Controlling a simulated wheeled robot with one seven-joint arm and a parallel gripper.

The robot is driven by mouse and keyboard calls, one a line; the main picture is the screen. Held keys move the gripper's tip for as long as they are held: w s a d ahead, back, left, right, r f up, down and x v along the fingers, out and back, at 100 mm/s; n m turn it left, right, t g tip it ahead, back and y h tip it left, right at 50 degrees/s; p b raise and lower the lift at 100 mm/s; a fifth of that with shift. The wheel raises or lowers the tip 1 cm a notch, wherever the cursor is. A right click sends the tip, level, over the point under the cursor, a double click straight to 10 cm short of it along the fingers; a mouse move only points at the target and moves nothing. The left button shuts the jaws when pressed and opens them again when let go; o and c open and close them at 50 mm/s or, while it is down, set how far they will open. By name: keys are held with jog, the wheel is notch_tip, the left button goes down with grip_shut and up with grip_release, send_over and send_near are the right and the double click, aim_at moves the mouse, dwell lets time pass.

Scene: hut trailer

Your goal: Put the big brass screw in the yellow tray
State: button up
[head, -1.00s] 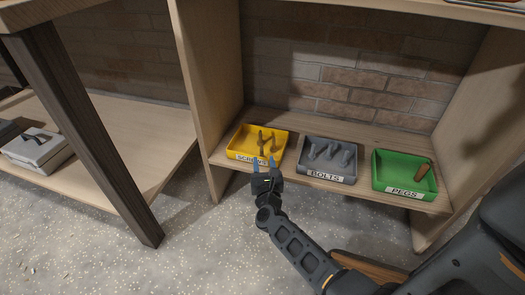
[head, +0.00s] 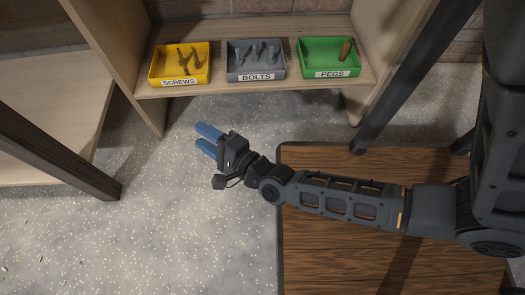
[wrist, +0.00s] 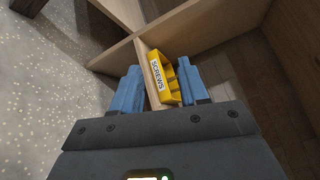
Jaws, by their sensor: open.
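The yellow tray (head: 157,75), labelled SCREWS, sits on the low shelf at the upper left in the head view. Several brass-coloured screws (head: 184,62) lie in it; I cannot tell which is the big one. The tray also shows in the wrist view (wrist: 156,72), between and beyond the fingers, its contents hard to make out. My gripper (head: 207,139) is open and empty, over the floor in front of the shelf, apart from the tray. Its two blue fingers also show in the wrist view (wrist: 162,92).
A grey BOLTS tray (head: 256,76) and a green PEGS tray (head: 332,74) with a brown peg (head: 346,49) stand right of the yellow tray. A wooden table top (head: 345,255) lies under my arm. A dark leg (head: 60,155) stands at left. The speckled floor (head: 150,240) is clear.

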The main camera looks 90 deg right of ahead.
jog(key=s+a+r+n+y, duration=0.5)
jog(key=s+a+r+n, duration=0.1)
jog(key=n, duration=0.8)
jog(key=s+a+r+n+y, duration=0.4)
jog(key=s+a+r+n, duration=0.3)
jog(key=r+n, duration=0.4)
jog(key=n, duration=0.3)
jog(key=shift+s+a+n+y, duration=0.15)
jog(key=shift+s+n+y, duration=0.15)
jog(key=shift+s+y, duration=0.1)
